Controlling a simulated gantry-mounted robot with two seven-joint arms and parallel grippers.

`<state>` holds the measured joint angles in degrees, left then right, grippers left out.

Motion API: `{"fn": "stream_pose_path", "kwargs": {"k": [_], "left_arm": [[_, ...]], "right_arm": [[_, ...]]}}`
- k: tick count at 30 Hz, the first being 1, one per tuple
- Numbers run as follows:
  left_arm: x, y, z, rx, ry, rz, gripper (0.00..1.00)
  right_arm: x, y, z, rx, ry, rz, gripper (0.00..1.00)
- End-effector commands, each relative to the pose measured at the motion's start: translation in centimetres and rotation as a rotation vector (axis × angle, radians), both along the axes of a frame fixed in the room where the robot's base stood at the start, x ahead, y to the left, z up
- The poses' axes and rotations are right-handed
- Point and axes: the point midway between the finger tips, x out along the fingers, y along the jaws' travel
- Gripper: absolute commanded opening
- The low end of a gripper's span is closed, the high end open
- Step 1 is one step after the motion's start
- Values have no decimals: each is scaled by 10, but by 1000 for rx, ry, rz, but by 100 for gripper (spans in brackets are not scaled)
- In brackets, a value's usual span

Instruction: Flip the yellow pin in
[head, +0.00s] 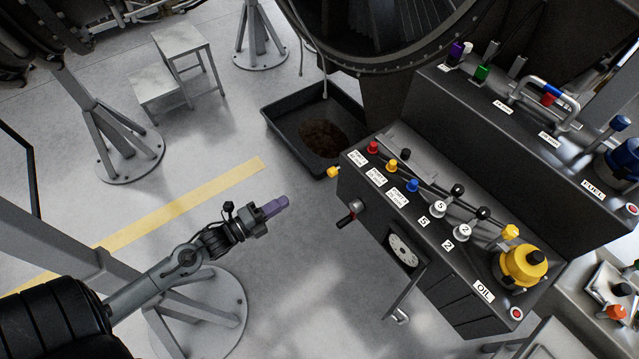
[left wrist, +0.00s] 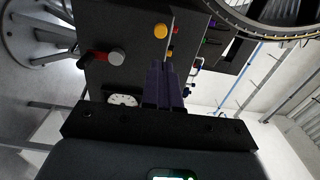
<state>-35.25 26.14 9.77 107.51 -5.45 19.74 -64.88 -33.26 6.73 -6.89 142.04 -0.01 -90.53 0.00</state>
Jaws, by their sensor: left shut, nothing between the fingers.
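The yellow pin (head: 333,172) sticks out from the left end face of the dark oil console (head: 365,240). In the left wrist view the yellow pin (left wrist: 160,31) shows end-on as a round yellow head, just beyond the fingertips. My left gripper (head: 284,202) has purple fingers, shut and empty, in the air to the left of the console and below the pin in the picture. In the left wrist view its closed fingers (left wrist: 160,66) point toward the panel, apart from the pin as far as the head view shows. My right gripper is in neither view.
A red-handled lever (head: 350,213) and a round dial (head: 403,250) sit on the console near the pin. Red, yellow and blue knobs (head: 412,186) line its top. A black drip tray (head: 290,130) lies behind. Open floor is left of the console.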

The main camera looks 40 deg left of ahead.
Motion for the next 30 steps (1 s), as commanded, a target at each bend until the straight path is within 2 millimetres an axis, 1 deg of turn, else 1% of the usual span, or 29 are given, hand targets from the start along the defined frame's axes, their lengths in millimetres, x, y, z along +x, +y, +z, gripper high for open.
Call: {"fn": "stream_pose_path", "kwargs": {"k": [11,16,20,30], "left_arm": [[1,0,0,-1,0,0,0],[10,-2,0,-1,-2,1,0],[27,-6,1,-2,-3,1,0],[87,-20,1,-3,-2,1,0]], "right_arm": [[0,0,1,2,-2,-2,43],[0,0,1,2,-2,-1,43],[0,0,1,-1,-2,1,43],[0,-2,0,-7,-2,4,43]]}}
